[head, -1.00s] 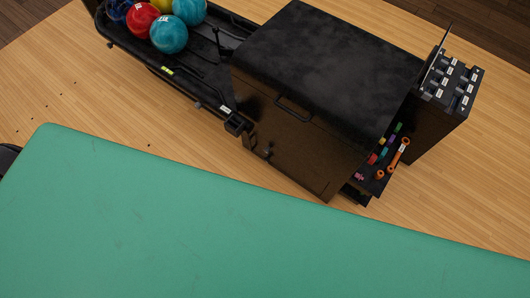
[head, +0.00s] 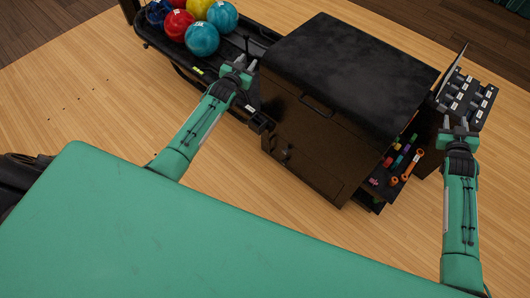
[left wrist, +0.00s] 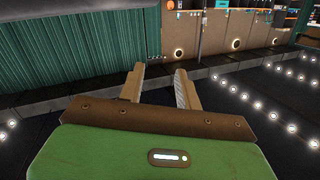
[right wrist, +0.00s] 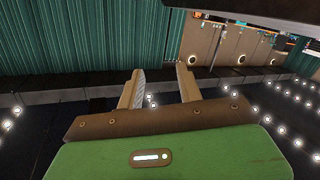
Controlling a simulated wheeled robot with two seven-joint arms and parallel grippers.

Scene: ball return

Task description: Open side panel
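The black ball return cabinet (head: 345,75) stands on the wood floor at the centre of the head view. Its brown-black side panel (head: 305,148) faces me and looks closed, with a bar handle (head: 315,106) near its top and a small latch (head: 286,155) lower left. My left gripper (head: 244,62) is raised left of the cabinet, over the ball rack in the picture, open and empty. My right gripper (head: 459,125) is raised right of the cabinet, in front of the switch box, open and empty. Neither gripper appears to touch the panel. Both wrist views show only the far room between spread fingers.
A ball rack (head: 180,68) with several coloured balls joins the cabinet on the left. A tool tray (head: 377,182) with an orange wrench (head: 412,166) sits at its right side. A switch box (head: 467,98) stands further right. Clear floor (head: 262,195) lies before the panel.

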